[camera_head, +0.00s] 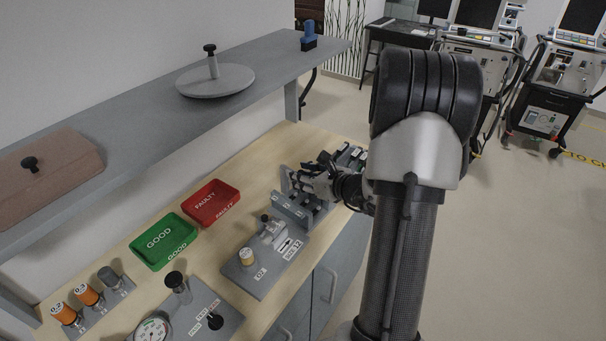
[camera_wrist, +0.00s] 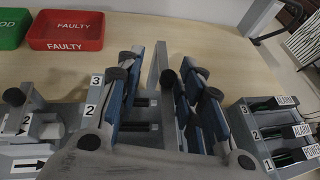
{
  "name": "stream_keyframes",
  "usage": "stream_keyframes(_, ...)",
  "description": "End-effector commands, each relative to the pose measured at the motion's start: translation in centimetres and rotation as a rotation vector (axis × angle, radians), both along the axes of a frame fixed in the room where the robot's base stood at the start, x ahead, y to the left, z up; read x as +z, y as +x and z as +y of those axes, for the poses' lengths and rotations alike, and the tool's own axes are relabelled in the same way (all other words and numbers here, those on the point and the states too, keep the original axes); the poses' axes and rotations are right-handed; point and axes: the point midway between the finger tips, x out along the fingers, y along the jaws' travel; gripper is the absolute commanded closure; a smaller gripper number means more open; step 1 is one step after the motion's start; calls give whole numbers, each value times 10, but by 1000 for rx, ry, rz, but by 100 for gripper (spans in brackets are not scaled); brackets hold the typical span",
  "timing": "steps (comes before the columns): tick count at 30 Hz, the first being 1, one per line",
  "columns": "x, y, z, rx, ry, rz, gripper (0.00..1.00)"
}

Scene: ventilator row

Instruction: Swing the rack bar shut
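The grey slotted rack (camera_head: 293,213) stands on the wooden bench under my gripper. In the wrist view, its labels 3 and 2 (camera_wrist: 93,96) and dark slots show. A grey bar (camera_wrist: 156,68) stands up from the rack, apparently swung open. A black knob (camera_wrist: 168,78) shows beside it. My gripper (camera_wrist: 165,62) is open, with its blue-padded fingers on either side of the bar and knob. I cannot tell whether either finger touches them. In the head view, my gripper (camera_head: 312,180) is over the rack, partly hidden by my wrist.
The red FAULTY tray (camera_head: 212,203) and green GOOD tray (camera_head: 163,241) lie behind to the left. A grey fixture plate (camera_head: 264,258) stands left of the rack. A rack labelled ALARM (camera_wrist: 278,130) is close on the right. A shelf (camera_head: 150,112) overhangs the bench.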

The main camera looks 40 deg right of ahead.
Motion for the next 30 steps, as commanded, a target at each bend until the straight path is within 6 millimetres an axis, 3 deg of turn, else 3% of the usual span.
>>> stream_keyframes(7, 8, -13, -3, -4, -4, -3, 66)
stream_keyframes(21, 41, -97, -3, -2, -2, -1, 66)
stream_keyframes(30, 46, -111, -2, 1, 0, 0, 66)
